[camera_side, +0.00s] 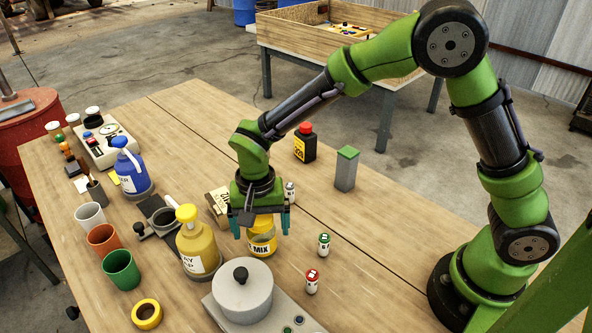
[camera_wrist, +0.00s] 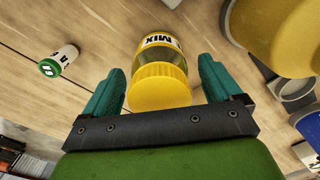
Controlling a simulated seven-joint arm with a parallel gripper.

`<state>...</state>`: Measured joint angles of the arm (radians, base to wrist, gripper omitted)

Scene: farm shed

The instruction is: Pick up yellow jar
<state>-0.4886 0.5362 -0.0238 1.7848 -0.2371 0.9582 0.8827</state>
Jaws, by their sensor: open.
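The yellow jar (camera_side: 262,243), with a white label reading "MIX", stands on the wooden table under my gripper (camera_side: 262,222). In the wrist view the yellow jar (camera_wrist: 160,72) shows its ribbed yellow lid, between the two teal fingers of my gripper (camera_wrist: 160,85). The fingers are apart, one on each side of the jar, with a visible gap on both sides. The jar's lid is partly hidden by my gripper in the side view.
A yellow pump bottle (camera_side: 196,245) stands close on the left. A grey pot (camera_side: 242,293) is in front. Small jars with green (camera_side: 324,244) and red (camera_side: 312,281) lids stand to the right. A cardboard box (camera_side: 217,203) is behind. The table's right side has free room.

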